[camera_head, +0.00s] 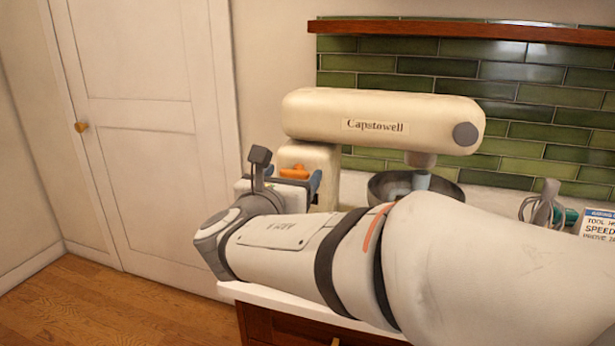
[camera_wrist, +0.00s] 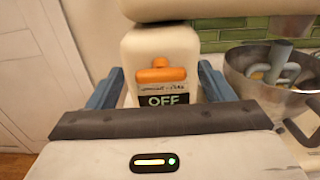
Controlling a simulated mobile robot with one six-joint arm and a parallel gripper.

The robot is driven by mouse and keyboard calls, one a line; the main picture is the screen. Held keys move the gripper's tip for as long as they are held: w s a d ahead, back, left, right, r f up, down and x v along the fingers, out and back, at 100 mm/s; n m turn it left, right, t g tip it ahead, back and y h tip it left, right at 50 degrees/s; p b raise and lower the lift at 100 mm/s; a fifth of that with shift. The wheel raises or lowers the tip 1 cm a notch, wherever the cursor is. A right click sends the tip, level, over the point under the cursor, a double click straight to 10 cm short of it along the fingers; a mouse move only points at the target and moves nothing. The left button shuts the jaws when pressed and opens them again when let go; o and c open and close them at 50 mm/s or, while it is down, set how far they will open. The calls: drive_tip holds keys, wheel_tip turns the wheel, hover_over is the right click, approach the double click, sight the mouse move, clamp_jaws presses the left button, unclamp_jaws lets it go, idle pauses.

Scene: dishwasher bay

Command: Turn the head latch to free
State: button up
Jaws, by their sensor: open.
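The cream stand mixer (camera_head: 345,112), marked "Capstowell", stands on the counter with its head level over the bowl. The orange head latch (camera_head: 294,172) is on the mixer's column; in the wrist view the latch (camera_wrist: 161,74) is a wide orange bar with a small knob on top, lying crosswise. A small printed strip below it is too blurred to read. Under that, a dark plate (camera_wrist: 163,100) reads "OFF", its lower part hidden by my gripper. My gripper (camera_wrist: 160,84) is open, its blue-grey fingers on either side of the column, apart from the latch.
A metal bowl (camera_wrist: 255,70) with the mixer's grey tool in it stands to the right. In the head view, a grey whisk-like utensil (camera_head: 546,203) and a notice card (camera_head: 598,224) lie farther right. A green tiled wall (camera_head: 385,80) is behind; open floor (camera_head: 90,305) lies left.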

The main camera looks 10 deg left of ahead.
drive_tip(key=shift+c, duration=0.3)
drive_tip(key=c, duration=0.9)
